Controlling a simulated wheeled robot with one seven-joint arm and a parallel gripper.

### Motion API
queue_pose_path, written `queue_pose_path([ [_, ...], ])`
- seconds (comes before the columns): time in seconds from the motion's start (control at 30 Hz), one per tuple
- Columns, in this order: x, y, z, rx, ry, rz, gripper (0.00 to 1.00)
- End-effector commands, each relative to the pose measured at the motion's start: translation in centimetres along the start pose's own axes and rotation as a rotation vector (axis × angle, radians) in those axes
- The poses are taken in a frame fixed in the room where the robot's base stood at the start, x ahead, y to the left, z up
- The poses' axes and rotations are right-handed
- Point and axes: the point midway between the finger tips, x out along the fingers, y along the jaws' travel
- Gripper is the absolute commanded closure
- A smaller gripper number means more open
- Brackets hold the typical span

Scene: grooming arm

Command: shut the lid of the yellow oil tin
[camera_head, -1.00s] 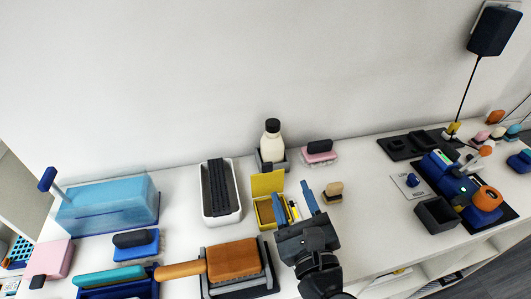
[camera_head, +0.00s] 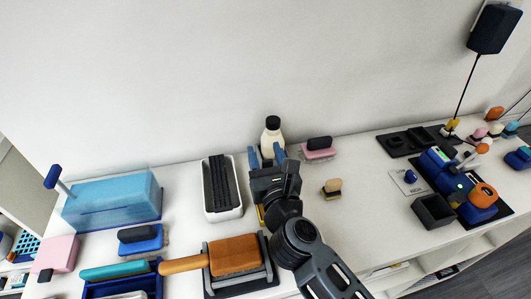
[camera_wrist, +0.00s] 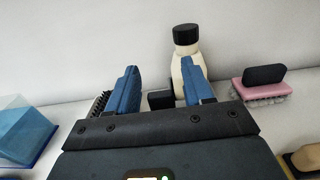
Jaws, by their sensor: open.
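The yellow oil tin (camera_head: 260,215) shows only as a thin yellow sliver beside my gripper in the head view. Its lid is hidden, so I cannot tell how it stands now. In the wrist view my gripper (camera_wrist: 160,84) is open, with nothing seen held between the fingers. The tin does not show in the wrist view.
A cream bottle (camera_head: 271,136) with a black cap stands just behind the fingers. A white tray with a black brush (camera_head: 221,188) is to the left, a pink brush (camera_head: 318,150) to the right. A wooden-handled orange brush (camera_head: 235,257) lies in front.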

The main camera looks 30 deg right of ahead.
Motion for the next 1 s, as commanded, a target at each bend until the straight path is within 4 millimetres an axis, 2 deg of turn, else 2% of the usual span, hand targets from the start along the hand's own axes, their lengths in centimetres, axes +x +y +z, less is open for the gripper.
queue_pose_path([
  [0.23,0.05,-0.01,-0.03,0.000,0.000,0.000,0.50],
  [0.77,0.02,-0.01,-0.02,-0.001,0.000,0.000,1.00],
  [1.0,0.01,-0.01,-0.02,-0.001,0.000,0.000,1.00],
])
